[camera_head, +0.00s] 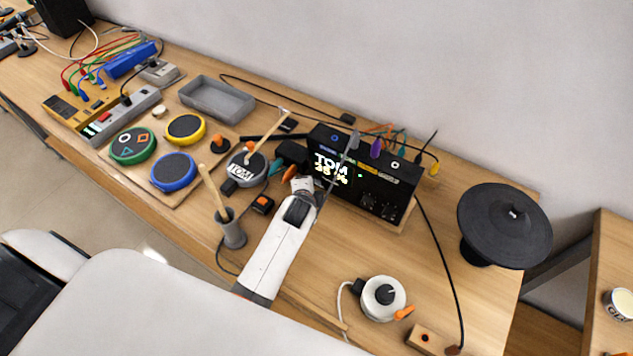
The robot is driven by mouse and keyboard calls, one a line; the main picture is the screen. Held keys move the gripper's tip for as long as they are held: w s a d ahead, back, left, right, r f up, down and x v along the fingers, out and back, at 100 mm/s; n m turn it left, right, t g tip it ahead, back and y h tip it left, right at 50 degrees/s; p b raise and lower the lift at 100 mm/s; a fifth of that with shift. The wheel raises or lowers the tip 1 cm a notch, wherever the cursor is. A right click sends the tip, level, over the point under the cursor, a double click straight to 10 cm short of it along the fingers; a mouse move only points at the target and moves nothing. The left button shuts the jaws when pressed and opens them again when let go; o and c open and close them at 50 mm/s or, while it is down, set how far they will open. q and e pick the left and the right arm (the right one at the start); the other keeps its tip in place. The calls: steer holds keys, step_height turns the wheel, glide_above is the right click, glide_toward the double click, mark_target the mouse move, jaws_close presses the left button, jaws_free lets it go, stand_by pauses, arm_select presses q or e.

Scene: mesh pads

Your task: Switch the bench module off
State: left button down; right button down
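The bench module (388,190) is a black box on the bench, right of centre. Its screen (331,168) is lit and shows "TOM" with a number below, partly unreadable. A small green light glows beside the screen. Dark knobs sit low on the front, and coloured plugs and cables stand along the top. My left gripper (350,145) reaches up across the module's front. Its fingers look like one narrow grey bar, shut and empty, with the tip near the top edge by a purple plug. I cannot tell whether it touches. My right gripper is out of view.
Round pads (174,171), a grey tray (216,98) and a cup with a stick (232,229) lie to the left. A black cymbal-like pad (505,224) stands at the right. A white round knob unit (383,298) sits in front. Cables cross the bench.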

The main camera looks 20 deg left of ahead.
arm_select(q)
steer(key=shift+w, duration=0.15)
steer(key=shift+w, duration=0.3)
stand_by(0.3)
steer(key=shift+w+d, duration=0.1)
steer(key=shift+w, duration=0.3)
stand_by(0.5)
steer(key=shift+s+p, duration=0.85)
steer(key=shift+s, duration=0.05)
